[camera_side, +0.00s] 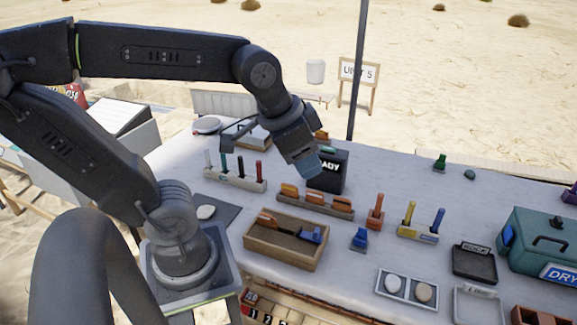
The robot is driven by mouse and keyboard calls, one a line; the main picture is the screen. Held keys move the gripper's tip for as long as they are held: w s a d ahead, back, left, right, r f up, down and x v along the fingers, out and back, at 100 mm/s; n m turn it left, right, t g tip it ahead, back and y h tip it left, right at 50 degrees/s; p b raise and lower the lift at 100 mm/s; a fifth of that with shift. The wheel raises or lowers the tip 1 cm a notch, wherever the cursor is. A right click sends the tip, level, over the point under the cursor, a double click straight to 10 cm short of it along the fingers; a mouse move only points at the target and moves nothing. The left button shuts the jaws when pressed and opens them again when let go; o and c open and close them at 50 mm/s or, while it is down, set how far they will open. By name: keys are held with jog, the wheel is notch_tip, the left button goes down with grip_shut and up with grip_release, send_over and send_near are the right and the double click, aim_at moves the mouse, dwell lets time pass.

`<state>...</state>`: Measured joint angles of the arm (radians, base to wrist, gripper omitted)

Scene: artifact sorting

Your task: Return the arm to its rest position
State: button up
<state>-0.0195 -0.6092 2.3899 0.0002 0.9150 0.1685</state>
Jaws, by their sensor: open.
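My arm reaches up from its base at the left and bends over the table. My gripper (306,168) hangs above the middle of the white table (350,255), in front of a dark box with white lettering (333,172). It is open, and I see nothing held in it. The fingertips are small and partly merge with the box behind them.
A wooden tray (254,246) holds orange and blue pieces. Behind it stand a rack of orange pieces (315,203) and a rack of coloured sticks (234,179). A teal case (535,250) is at the right. A pole (358,70) rises behind the table.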

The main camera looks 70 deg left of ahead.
jog(key=s, duration=0.1)
jog(key=s+n, duration=0.1)
jog(key=s+f, duration=0.1)
jog(key=shift+d+f+n, duration=0.1)
jog(key=shift+d+n, duration=0.15)
jog(key=shift+n, duration=0.15)
